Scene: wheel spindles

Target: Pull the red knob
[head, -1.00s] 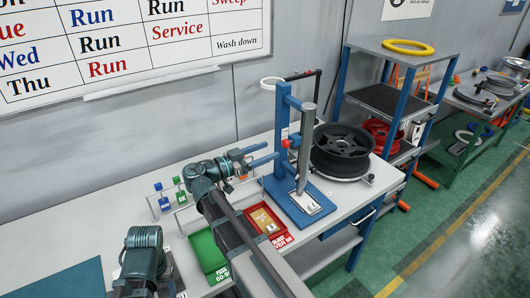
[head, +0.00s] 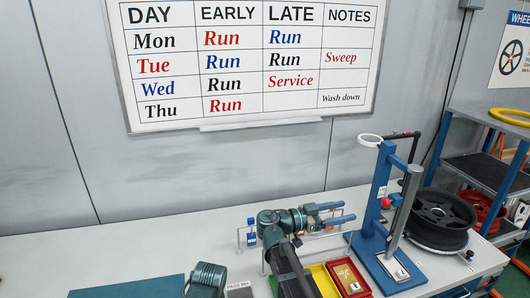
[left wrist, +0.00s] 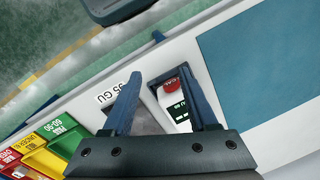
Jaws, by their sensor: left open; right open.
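In the left wrist view a round red knob (left wrist: 172,84) sits on a small box (left wrist: 178,108) with a white and dark label, between my left gripper's (left wrist: 162,71) blue fingers. Those fingers are apart and empty; I cannot tell their exact height above the box. In the head view my left gripper's fingers are out of frame at the bottom. My right gripper (head: 348,212) is open and empty, its fingers pointing right towards a blue stand (head: 381,190). A small red ball-like knob (head: 386,203) is on that stand, just right of the right fingertips.
A black wheel (head: 440,215) lies right of the stand. A red tray (head: 366,292) and a yellow tray (head: 322,282) are at the front. A small blue-labelled holder (head: 251,233) stands behind my right arm. The left of the bench is clear beyond a blue mat (head: 125,288).

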